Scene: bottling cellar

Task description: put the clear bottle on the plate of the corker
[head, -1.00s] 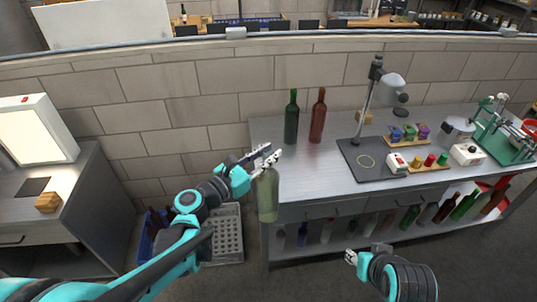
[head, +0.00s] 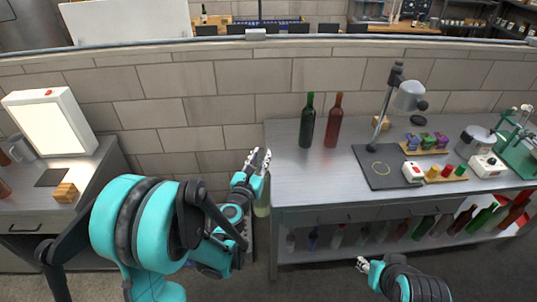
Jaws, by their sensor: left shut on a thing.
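The clear bottle (head: 262,198), pale green and see-through, hangs upright beside the left end of the steel bench (head: 300,180). My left gripper (head: 258,160) is shut on its upper part, and my arm hides part of it. A green lever machine (head: 514,150) at the bench's right end, cut by the picture edge, looks like the corker; its plate cannot be made out. My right gripper (head: 363,265) is low in front of the bench, away from the bottle; its jaw opening is too small to judge.
A dark green bottle (head: 307,125) and a dark red bottle (head: 333,124) stand at the bench's back left. A black board (head: 398,180) with a yellow ring and lamp stand, small coloured items and a steel pot (head: 475,143) fill the right. The front left top is clear.

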